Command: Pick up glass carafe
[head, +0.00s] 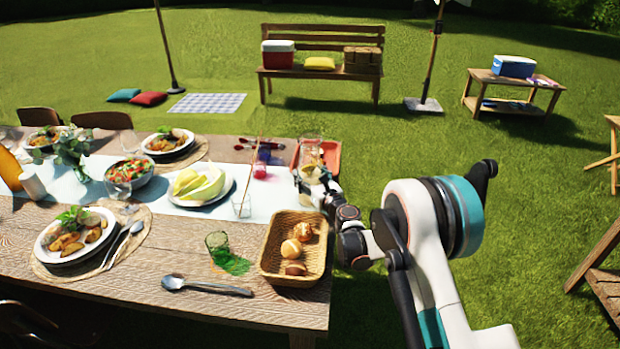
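A clear glass vessel that looks like the carafe (310,149) stands at the far right end of the wooden table, by an orange-red tray (331,152). Its lower part is hard to make out behind my gripper. My gripper (311,177) is at the table's right end, just in front of the vessel in the picture. The fingers are small and overlap the glass, so I cannot tell whether they are open, shut or touching it.
A wicker basket of bread rolls (264,262) sits below my gripper. A green glass (217,245), a clear glass (241,206) and a melon plate (173,199) stand to the left. A spoon (208,287) lies near the front edge. Open lawn lies right of the table.

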